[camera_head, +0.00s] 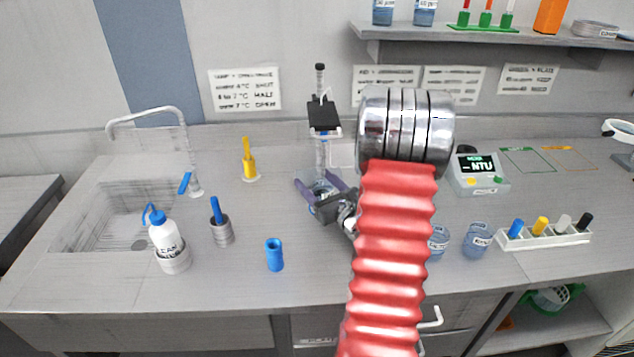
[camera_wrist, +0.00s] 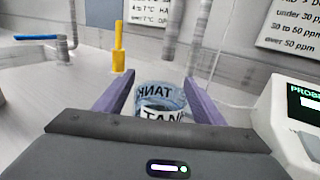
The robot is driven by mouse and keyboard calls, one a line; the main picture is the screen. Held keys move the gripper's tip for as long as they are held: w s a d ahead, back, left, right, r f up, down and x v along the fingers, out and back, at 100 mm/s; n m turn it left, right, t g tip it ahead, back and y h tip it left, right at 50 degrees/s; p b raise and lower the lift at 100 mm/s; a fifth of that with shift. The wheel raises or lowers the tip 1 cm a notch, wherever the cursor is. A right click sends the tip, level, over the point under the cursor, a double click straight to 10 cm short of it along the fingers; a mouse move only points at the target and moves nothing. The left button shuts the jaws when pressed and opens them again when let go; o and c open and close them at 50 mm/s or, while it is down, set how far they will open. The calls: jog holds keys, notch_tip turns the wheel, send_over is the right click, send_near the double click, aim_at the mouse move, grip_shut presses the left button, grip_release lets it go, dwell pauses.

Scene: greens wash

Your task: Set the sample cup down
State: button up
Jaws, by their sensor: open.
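The sample cup (camera_head: 322,193), clear with bluish contents, carries a "TANK" label that reads in the wrist view (camera_wrist: 160,98). It looks upright, at the foot of the probe stand. My gripper (camera_head: 319,182) has its two purple fingers spread either side of the cup. In the wrist view the gripper (camera_wrist: 159,76) shows a finger on each side, apparently with gaps to the cup. The cup's base is hidden by my gripper body, so its contact with the counter cannot be made out.
The probe stand (camera_head: 323,118) rises just behind the cup. The NTU meter (camera_head: 477,175) is to the right. Two labelled cups (camera_head: 477,240) (camera_head: 438,241) stand at front right, near a vial rack (camera_head: 545,240). A blue tube (camera_head: 275,254), wash bottle (camera_head: 163,233) and sink (camera_head: 110,215) are left.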

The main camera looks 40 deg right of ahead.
aim_at(329, 194)
jog(key=v, duration=1.2)
jog(key=shift+r, duration=0.1)
dwell(0.7)
